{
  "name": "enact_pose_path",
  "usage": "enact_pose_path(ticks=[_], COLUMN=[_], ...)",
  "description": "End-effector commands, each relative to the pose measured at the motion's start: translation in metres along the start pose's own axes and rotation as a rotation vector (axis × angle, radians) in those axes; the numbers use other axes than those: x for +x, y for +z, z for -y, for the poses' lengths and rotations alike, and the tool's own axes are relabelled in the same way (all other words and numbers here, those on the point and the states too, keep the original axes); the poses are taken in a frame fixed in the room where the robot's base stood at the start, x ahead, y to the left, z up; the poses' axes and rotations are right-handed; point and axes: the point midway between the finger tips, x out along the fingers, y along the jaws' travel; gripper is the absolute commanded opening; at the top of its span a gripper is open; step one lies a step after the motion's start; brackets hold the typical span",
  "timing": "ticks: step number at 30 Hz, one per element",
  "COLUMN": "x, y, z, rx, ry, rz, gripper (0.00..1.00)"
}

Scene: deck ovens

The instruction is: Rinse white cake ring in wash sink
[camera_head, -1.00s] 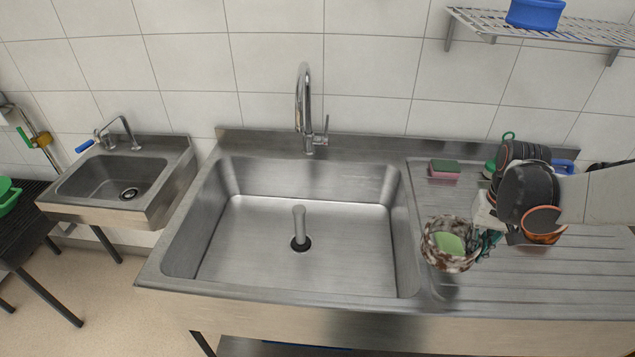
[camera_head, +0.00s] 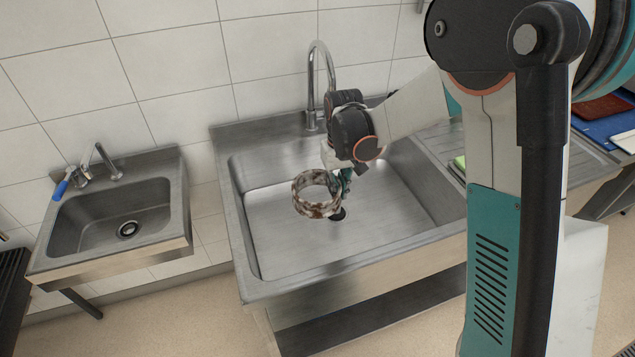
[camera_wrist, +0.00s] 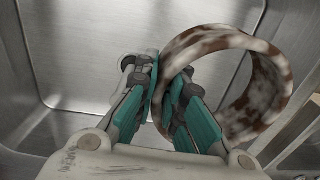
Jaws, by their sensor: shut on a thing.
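The white cake ring (camera_head: 303,209), marked with brown blotches, is held over the large wash sink (camera_head: 262,262). My gripper (camera_head: 343,178) is shut on the ring's wall at its right side in the head view. In the wrist view the teal fingers of my gripper (camera_wrist: 168,100) pinch the wall of the cake ring (camera_wrist: 283,75), which extends to the right. The tall curved tap (camera_head: 312,75) stands at the sink's back edge, behind my gripper. No running water shows. The drain (camera_head: 338,214) is partly hidden behind the ring.
A small hand basin (camera_head: 62,225) with a blue-handled tap (camera_head: 100,160) stands to the left, apart from the sink. The ribbed drainboard (camera_head: 440,140) lies to the right, mostly hidden by my arm. The left part of the sink bowl is clear.

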Motion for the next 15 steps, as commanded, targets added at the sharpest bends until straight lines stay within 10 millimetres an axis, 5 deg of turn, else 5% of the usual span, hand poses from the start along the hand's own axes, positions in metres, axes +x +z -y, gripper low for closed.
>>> enact_pose_path(ticks=[4,15], x=[0.003,0.031], y=[-0.013,-0.014], z=[0.021,0.023], rx=[-0.046,-0.052], ry=[-0.001,-0.001], rz=[0.000,0.000], gripper=[0.00,0.00])
